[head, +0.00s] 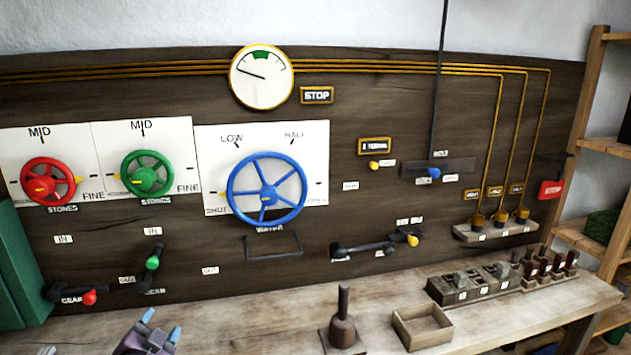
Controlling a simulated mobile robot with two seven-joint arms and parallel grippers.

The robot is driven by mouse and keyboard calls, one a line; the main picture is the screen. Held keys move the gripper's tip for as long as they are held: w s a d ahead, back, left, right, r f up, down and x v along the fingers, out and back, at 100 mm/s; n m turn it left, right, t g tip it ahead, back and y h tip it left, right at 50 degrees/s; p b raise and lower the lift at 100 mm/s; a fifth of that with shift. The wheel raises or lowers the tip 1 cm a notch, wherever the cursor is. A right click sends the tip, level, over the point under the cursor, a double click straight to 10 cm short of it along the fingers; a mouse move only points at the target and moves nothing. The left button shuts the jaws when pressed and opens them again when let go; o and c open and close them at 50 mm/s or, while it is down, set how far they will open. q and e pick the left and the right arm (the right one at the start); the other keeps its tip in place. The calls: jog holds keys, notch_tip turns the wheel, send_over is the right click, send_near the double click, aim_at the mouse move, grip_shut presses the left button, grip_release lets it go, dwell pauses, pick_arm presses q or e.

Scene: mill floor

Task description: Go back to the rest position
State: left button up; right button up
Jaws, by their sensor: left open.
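A small dark part at the bottom right edge may belong to my right arm, but the right gripper itself cannot be made out.
The dark panel carries a red wheel (48,182), a green wheel (147,174), a blue wheel (266,190), a gauge (262,78) and several levers. On the bench (480,312) stand a handled weight (342,330), an open wooden box (422,327) and a dark rack (455,291). Shelves are at right.

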pick_arm(q)
jog(key=s+d+f+n+g, duration=0.2)
jog(key=s+f, duration=0.6)
jog(key=s, duration=0.5)
jog(key=s+d+f+n+g, duration=0.3)
jog(key=s+f+n, duration=0.2)
jog(key=s+f, duration=0.4)
jog(key=s, duration=0.4)
jog(key=shift+s+f+h, duration=0.2)
jog(key=shift+s+h, duration=0.05)
jog(key=shift+h, duration=0.05)
